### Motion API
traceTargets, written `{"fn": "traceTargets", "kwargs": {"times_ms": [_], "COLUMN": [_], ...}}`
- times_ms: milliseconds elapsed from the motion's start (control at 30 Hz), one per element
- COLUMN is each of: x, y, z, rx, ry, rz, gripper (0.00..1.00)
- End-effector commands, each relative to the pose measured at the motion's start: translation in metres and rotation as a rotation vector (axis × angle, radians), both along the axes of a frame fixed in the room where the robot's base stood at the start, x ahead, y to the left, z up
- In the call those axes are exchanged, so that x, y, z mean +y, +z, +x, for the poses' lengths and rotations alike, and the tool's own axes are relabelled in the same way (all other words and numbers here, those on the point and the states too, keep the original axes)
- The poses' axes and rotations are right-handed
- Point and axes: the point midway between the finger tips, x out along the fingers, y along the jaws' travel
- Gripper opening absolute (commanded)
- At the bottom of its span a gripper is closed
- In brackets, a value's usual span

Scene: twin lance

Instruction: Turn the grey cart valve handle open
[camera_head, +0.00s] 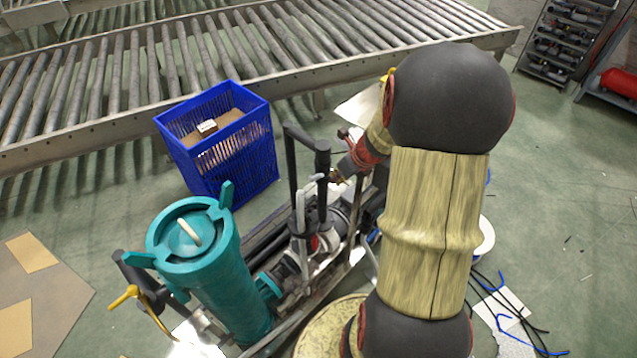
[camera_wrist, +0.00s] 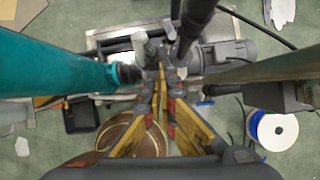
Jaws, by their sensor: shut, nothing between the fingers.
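The cart's light grey valve handle (camera_head: 300,210) stands upright beside the black pipes in the middle of the cart. In the wrist view, a light grey handle-like piece (camera_wrist: 141,46) shows just beyond and to the left of my fingertips. My gripper (camera_head: 336,176) is at the black upright pipe, right of the handle. In the wrist view my gripper (camera_wrist: 167,78) has its fingers closed together with nothing between them. I cannot tell whether the fingertips touch the handle. Part of the valve body is hidden behind the pipes and my fingers.
A teal filter cylinder (camera_head: 225,275) stands left of the valve, with a yellow lever (camera_head: 124,297) beside it. Black pipes (camera_head: 323,175) rise close to my gripper. A blue crate (camera_head: 235,155) and a roller conveyor (camera_head: 130,90) are behind. A white spool (camera_wrist: 275,131) lies at right.

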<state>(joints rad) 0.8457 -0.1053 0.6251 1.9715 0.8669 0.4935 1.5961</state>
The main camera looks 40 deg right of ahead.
Motion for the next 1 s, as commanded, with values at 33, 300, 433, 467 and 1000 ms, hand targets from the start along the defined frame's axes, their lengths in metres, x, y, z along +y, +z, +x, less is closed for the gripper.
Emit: {"fn": "traceTargets", "kwargs": {"times_ms": [33,300,433,467,1000], "x": [-0.004,-0.006,-0.006,-0.006,-0.012], "y": [0.001,-0.021,-0.044,-0.049,-0.078], "z": [-0.004,0.003,0.015,0.018,0.075], "rx": [-0.005,-0.009,-0.009,-0.008,-0.01], "ry": [-0.044,-0.082,-0.08,-0.08,-0.078], "rz": [0.001,0.006,0.005,0.005,0.003], "gripper": [0.0,0.0,0.0,0.0,0.0]}}
